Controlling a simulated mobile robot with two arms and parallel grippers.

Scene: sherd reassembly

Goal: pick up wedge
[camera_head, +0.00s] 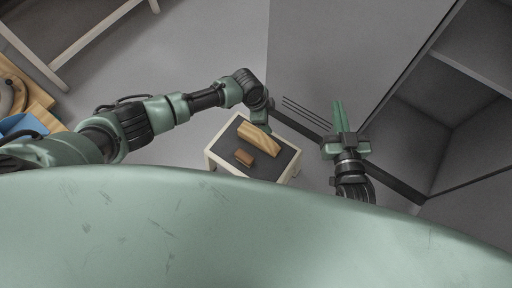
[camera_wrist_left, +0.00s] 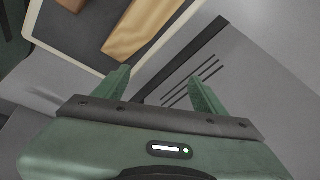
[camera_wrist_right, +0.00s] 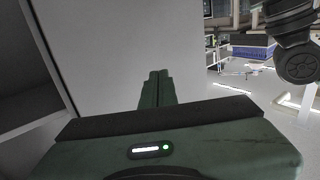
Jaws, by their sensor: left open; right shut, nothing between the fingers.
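A long light-wood piece (camera_head: 259,138), which looks like the wedge, lies on the dark top of a small pale-framed table (camera_head: 218,148). A smaller brown block (camera_head: 244,157) lies beside it. In the left wrist view the light-wood piece (camera_wrist_left: 139,28) shows at the top, beyond my fingers, and the brown block (camera_wrist_left: 72,4) is cut off by the top edge. My left gripper (camera_wrist_left: 160,82) is open and empty, near the table's far right edge and apart from the wood. My right gripper (camera_head: 338,108) is shut and empty, right of the table; its fingers also show in the right wrist view (camera_wrist_right: 157,78).
A grey cabinet with open shelves (camera_head: 450,115) stands at the right, near my right gripper. Dark slots (camera_head: 305,112) show between the grippers. At the far left are a blue item (camera_head: 22,124) and a wooden surface (camera_head: 38,98). Floor left of the table is clear.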

